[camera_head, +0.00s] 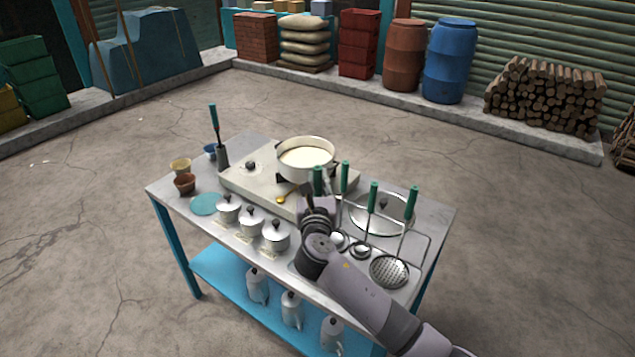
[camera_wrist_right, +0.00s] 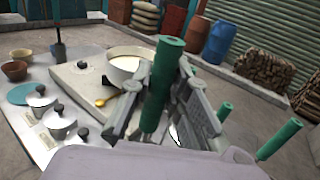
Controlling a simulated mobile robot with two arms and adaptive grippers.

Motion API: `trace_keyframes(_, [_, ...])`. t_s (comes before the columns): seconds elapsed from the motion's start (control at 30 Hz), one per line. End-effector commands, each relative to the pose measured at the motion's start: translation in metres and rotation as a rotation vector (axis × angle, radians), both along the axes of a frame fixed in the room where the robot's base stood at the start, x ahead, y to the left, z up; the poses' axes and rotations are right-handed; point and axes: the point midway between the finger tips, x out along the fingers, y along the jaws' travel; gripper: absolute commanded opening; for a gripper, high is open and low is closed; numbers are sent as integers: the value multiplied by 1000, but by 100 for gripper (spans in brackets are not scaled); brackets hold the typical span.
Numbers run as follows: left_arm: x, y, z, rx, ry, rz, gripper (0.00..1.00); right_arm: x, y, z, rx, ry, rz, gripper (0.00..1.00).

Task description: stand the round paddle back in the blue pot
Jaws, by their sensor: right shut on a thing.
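My right gripper (camera_head: 318,194) is over the table in front of the milk pot, shut on a green-handled utensil (camera_head: 318,178). In the right wrist view the green handle (camera_wrist_right: 158,90) stands between the two fingers; its working end is hidden, so I cannot tell whether it is the round paddle. A small blue pot (camera_head: 209,150) stands at the table's back left. My left gripper is not in view.
A wide pot of milk (camera_head: 306,141) sits on the pale stove block (camera_head: 245,183). Several lidded pots (camera_head: 250,222) line the front, near a teal disc (camera_head: 205,204) and brown cup (camera_head: 185,183).

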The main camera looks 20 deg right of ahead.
Motion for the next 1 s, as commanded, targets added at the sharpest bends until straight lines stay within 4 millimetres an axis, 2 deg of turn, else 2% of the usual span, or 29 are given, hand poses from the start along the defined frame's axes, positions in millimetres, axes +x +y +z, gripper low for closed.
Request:
trace_keyframes(0.03, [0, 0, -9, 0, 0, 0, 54, 0, 0, -7, 0, -2, 0, 0])
trace_keyframes(0.2, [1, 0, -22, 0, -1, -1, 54, 0, 0, -19, 0, -2, 0, 0])
trace_keyframes(0.7, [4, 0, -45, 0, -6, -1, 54, 0, 0, -57, -1, -2, 1, 0])
trace_keyframes(1.0, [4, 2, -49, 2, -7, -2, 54, 0, 0, -65, 0, -3, 1, 0])
